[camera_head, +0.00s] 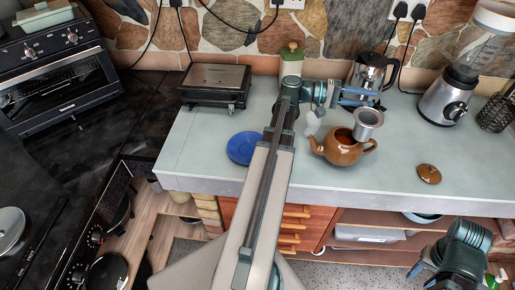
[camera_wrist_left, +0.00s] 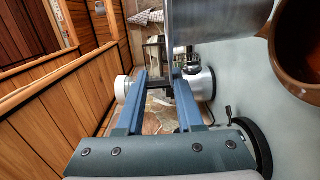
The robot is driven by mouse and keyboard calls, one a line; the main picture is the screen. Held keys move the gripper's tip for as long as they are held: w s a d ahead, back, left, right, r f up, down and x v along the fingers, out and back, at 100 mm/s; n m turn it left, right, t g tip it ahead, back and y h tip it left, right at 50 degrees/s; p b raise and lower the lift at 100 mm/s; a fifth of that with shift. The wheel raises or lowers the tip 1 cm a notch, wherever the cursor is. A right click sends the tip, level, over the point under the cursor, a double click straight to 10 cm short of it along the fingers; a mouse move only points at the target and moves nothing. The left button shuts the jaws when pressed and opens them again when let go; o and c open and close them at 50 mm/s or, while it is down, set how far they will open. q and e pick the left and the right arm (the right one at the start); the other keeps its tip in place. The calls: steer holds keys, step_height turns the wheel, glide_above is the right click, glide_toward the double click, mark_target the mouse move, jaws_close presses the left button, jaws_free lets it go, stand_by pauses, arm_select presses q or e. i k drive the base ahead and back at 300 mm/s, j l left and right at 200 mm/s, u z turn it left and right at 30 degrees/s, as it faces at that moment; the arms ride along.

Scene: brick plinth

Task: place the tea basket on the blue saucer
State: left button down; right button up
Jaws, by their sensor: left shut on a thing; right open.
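The tea basket (camera_head: 368,118) is a small metal cup just above the brown teapot (camera_head: 342,148), in front of my left fingertips. In the left wrist view the basket (camera_wrist_left: 212,20) is a large metal cylinder at the top, partly cut off. My left gripper (camera_head: 372,98) is shut on it; the exact grip point is hard to make out. In the wrist view, the left fingers (camera_wrist_left: 160,85) reach forward beside it. The blue saucer (camera_head: 242,147) lies flat left of the teapot, partly hidden by my left arm. My right gripper (camera_head: 422,268) is open and empty, low at the right.
The teapot's brown rim also shows in the wrist view (camera_wrist_left: 284,50). Its lid (camera_head: 428,174) lies to the right. A moka pot (camera_head: 370,72), a blender (camera_head: 448,100) and a black grill (camera_head: 214,82) stand farther back. The counter (camera_head: 200,150) is clear around the saucer's left side.

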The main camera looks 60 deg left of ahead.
mark_target(245, 149)
steer(key=i+l, duration=0.1)
steer(key=l, duration=0.35)
steer(key=i+l, duration=0.15)
steer(key=l, duration=0.3)
steer(key=i+l, duration=0.1)
steer(key=l, duration=0.35)
steer(key=u, duration=1.85)
